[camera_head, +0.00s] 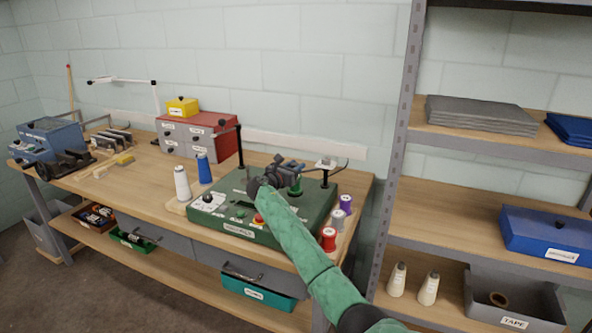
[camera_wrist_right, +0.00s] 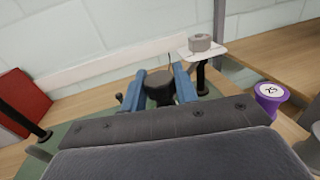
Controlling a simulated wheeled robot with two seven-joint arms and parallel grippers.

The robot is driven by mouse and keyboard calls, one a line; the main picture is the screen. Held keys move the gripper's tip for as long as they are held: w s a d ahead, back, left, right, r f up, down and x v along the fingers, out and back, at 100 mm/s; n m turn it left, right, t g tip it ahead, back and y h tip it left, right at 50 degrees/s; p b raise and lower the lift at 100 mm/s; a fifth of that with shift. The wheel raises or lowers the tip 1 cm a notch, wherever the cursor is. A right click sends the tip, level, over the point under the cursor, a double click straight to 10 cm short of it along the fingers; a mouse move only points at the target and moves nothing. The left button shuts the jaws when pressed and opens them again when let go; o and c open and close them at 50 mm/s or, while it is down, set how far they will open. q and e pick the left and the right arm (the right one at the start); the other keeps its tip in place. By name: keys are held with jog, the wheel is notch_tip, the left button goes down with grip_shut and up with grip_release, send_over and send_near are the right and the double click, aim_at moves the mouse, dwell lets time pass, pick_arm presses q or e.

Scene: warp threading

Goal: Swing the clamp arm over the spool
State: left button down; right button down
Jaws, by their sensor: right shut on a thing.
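The green machine (camera_head: 215,226) stands on the workbench. My right gripper (camera_head: 291,170) reaches over its back right part. In the right wrist view, the blue fingers of my right gripper (camera_wrist_right: 158,80) stand on both sides of a dark round knob (camera_wrist_right: 160,90) and are shut on it. Whether this knob belongs to the clamp arm cannot be told, as the gripper hides most of it. A green spool (camera_head: 296,188) shows just below the gripper on the machine. My left gripper is not in view.
A black post (camera_head: 240,148) rises at the machine's back left. A white plate with a grey piece (camera_head: 326,163) stands on a post at right.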

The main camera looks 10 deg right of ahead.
jog(key=shift+r, duration=0.1)
jog(key=c, duration=1.5)
grip_release()
jog(key=o, duration=0.4)
jog(key=shift+w, duration=0.1)
jog(key=shift+a, duration=0.1)
jog(key=shift+s+a+f, duration=0.2)
jog(key=shift+s, duration=0.05)
pick_arm(q)
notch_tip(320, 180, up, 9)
jog(key=b, duration=0.2)
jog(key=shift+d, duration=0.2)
pick_arm(e)
jog(key=v, duration=0.7)
